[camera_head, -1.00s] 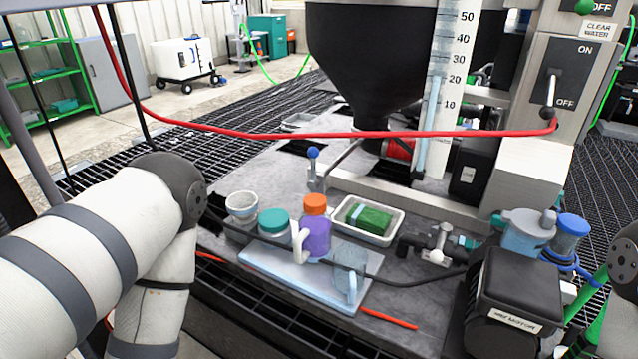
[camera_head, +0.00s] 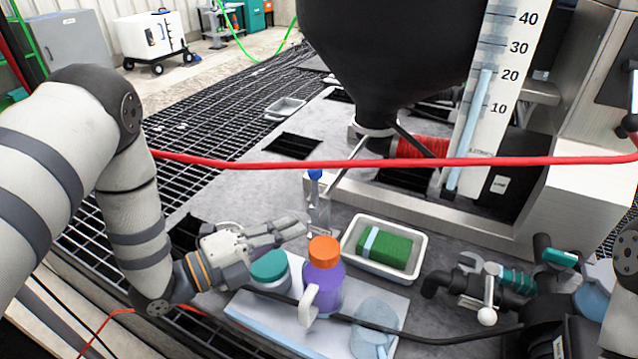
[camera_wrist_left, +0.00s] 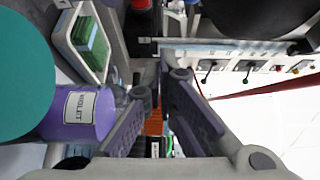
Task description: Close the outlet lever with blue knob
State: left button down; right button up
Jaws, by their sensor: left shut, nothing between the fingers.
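The blue knob (camera_head: 315,174) tops a short upright metal lever behind the orange-capped purple bottle in the head view. The black funnel-shaped tank (camera_head: 390,70) stands behind it. My left gripper (camera_head: 302,226) comes in from the left, with its fingers shut and empty, pointing right. Its fingertips are beside the lower part of the lever, below the knob; I cannot tell whether they touch it. In the left wrist view the closed fingers (camera_wrist_left: 160,85) fill the middle, and I cannot make out the knob there. My right gripper is not in view.
The purple bottle (camera_head: 323,285) and a teal-lidded jar (camera_head: 269,268) stand close below my left gripper. A white tray (camera_head: 352,240) with a green pack is to the right. A red hose (camera_head: 480,162) crosses in front of the tank. A valve (camera_head: 488,290) is at right.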

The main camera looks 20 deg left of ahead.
aim_at(318, 200)
pick_arm(q)
jog(key=w+d, duration=0.1)
jog(key=w, duration=0.2)
jog(key=w+d, duration=0.1)
jog(key=w, duration=0.1)
jog(key=w+d+b, duration=0.1)
jog(key=w, duration=0.2)
jog(key=shift+w+r, duration=0.1)
jog(key=shift+w, duration=0.25)
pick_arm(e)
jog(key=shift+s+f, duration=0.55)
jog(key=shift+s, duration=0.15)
